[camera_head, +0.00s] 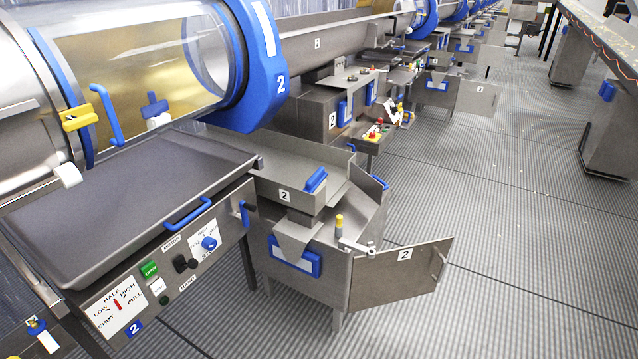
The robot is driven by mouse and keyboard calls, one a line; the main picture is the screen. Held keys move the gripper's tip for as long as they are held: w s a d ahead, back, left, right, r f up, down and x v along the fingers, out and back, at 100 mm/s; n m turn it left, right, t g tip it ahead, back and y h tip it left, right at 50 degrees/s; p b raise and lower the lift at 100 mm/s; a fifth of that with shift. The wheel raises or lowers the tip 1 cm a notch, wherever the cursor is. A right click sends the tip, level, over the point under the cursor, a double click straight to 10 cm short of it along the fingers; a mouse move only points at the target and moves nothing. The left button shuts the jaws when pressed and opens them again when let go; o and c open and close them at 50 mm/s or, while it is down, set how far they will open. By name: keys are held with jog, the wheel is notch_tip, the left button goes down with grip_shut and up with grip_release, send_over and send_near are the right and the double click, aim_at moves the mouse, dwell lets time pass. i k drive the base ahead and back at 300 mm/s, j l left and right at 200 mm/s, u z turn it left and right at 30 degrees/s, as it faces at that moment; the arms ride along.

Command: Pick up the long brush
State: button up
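I cannot make out a long brush in the head view. My gripper does not show in this view, so its opening and anything in it cannot be seen. A small blue and yellow part (36,326) with a white piece shows at the lower left edge, too small to identify.
A seasoning drum (135,75) with blue rings stands at the upper left. Below it are a grey tray (130,190) and a control panel (160,270). A metal cabinet door (400,274) stands open, jutting into the ribbed floor (500,220).

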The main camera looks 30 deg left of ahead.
aim_at(316, 182)
jog(key=i+j, duration=0.55)
jog(key=j, duration=0.3)
jog(key=i+j, duration=0.55)
jog(key=j, duration=0.25)
jog(key=i+j+z, duration=0.1)
jog(key=i+j, duration=0.45)
jog(key=j, duration=0.3)
jog(key=i+j, duration=0.25)
jog(key=j, duration=0.2)
